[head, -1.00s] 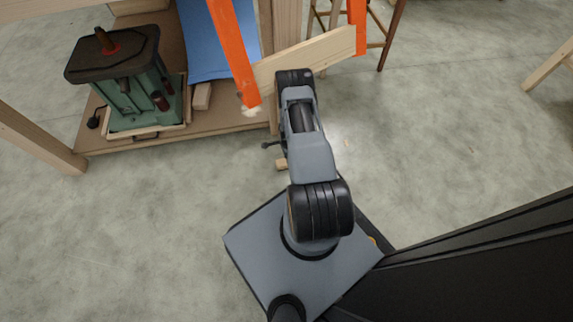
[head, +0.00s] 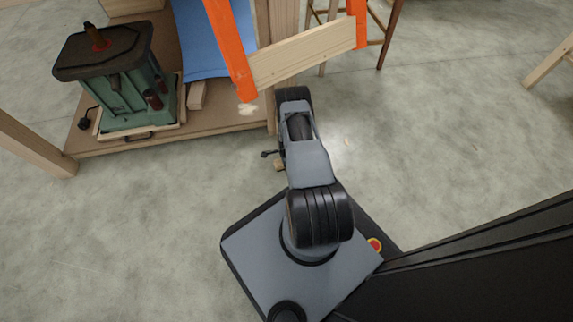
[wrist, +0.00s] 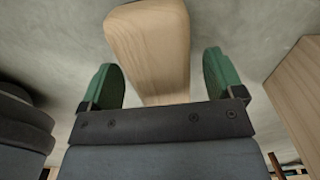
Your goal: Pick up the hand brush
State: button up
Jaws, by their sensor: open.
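A pale wooden piece with a rounded end, which looks like the handle or back of the hand brush (wrist: 150,45), lies between the two green fingers of my gripper (wrist: 163,80) in the wrist view. The fingers are apart, one on each side of the wood, with a gap visible at least on the left. No bristles show. In the head view, a small bit of wood (head: 279,165) shows on the floor beside my arm; the arm hides most of that spot.
A wooden bench with a low shelf (head: 215,122) carries a green machine (head: 135,85) at the upper left. Orange uprights (head: 230,50) and a wooden board (head: 305,55) stand just beyond my arm. The concrete floor (head: 450,130) to the right is mostly clear.

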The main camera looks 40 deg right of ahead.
jog(key=shift+c, duration=0.5)
jog(key=c, duration=1)
jog(key=shift+r, duration=0.2)
jog(key=shift+r, duration=0.25)
jog(key=r+p, duration=0.1)
jog(key=r, duration=0.1)
jog(key=r+p, duration=0.1)
jog(key=shift+s+a+r+p, duration=0.2)
jog(key=shift+a+r+p, duration=0.05)
jog(key=shift+r+p, duration=0.1)
jog(key=shift+s+a+r+p, duration=1.2)
jog(key=shift+a+r, duration=0.2)
jog(key=shift+a, duration=0.45)
jog(key=shift+s+a+r+p, duration=1.15)
jog(key=shift+s+a+r, duration=0.25)
jog(key=shift+a, duration=0.45)
jog(key=shift+s+a+r+p, duration=1.2)
jog(key=shift+a+r, duration=0.25)
jog(key=shift+a, duration=0.4)
